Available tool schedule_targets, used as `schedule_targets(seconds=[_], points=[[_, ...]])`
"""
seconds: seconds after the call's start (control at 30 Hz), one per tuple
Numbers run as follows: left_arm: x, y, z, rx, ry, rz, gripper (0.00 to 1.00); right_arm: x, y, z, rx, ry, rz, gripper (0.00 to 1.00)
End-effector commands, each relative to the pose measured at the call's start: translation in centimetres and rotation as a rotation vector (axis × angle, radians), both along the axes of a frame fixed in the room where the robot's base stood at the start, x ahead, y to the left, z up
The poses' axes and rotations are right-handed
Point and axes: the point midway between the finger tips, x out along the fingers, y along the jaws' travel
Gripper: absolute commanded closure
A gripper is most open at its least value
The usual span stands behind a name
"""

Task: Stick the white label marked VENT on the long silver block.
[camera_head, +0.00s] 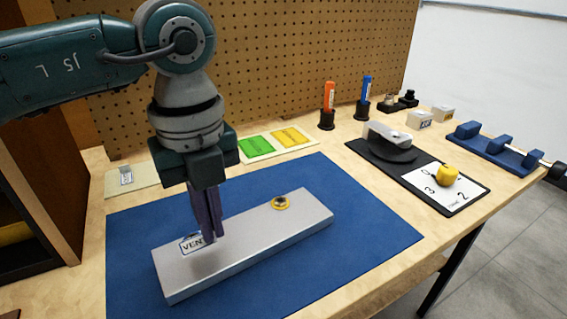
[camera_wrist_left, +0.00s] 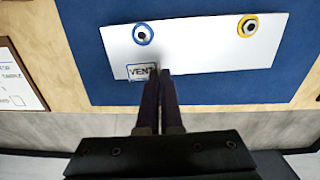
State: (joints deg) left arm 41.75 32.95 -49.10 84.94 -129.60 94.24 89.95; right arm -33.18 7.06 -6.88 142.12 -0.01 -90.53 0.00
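The long silver block (camera_head: 280,233) lies on the blue mat (camera_head: 365,226), with a yellow-ringed spot (camera_head: 281,203) near its right end. My left gripper (camera_head: 209,240) points down over the block's left part. Its fingers are close together and shut on the right edge of the white VENT label (camera_head: 191,245), which appears held a little above the block. In the left wrist view the label (camera_wrist_left: 139,72) is left of the fingertips (camera_wrist_left: 158,74), and a blue-ringed spot (camera_wrist_left: 143,34) shows on the block. That blue ring is mostly hidden in the head view. My right gripper is not in view.
Green and yellow labels (camera_head: 291,137) lie on a card at the back. Orange (camera_head: 328,97) and blue (camera_head: 366,90) markers stand in holders. A black board (camera_head: 407,173) with a metal part and yellow knob (camera_head: 446,175) is right of the mat.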

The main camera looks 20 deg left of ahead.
Motion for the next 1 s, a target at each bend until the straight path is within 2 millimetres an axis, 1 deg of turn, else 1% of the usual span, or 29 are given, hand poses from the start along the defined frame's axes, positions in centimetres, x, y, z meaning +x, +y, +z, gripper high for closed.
schedule_targets(seconds=[0.03,0.57,1.0], points=[[0.01,-0.01,-0.22,0.0,0.0,0.0,1.0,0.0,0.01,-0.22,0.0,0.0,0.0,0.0],[0.0,-0.02,-0.14,0.0,0.0,-0.001,1.0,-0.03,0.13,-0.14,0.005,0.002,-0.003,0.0],[0.02,-0.04,-0.63,-0.001,-0.001,-0.001,1.0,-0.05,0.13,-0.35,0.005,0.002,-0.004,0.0]])
